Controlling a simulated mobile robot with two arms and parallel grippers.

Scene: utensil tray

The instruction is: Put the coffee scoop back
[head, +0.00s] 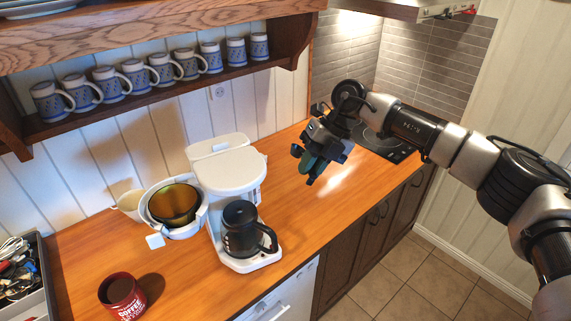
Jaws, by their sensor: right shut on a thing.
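My right gripper (311,166) is over the wooden counter, to the right of the coffee maker. It is shut on a small dark teal thing (317,164). The gripper hides most of that thing, so I cannot tell for sure that it is the coffee scoop. The utensil tray (48,283) is at the far left edge, partly cut off, with dark and metal utensils in it. My left gripper is not in view.
The white coffee maker (232,172) holds a black carafe (239,225). Its basket (185,231) is swung out, with a golden filter (174,204). Mugs (133,78) line a shelf above. The counter (300,213) right of the machine is clear.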

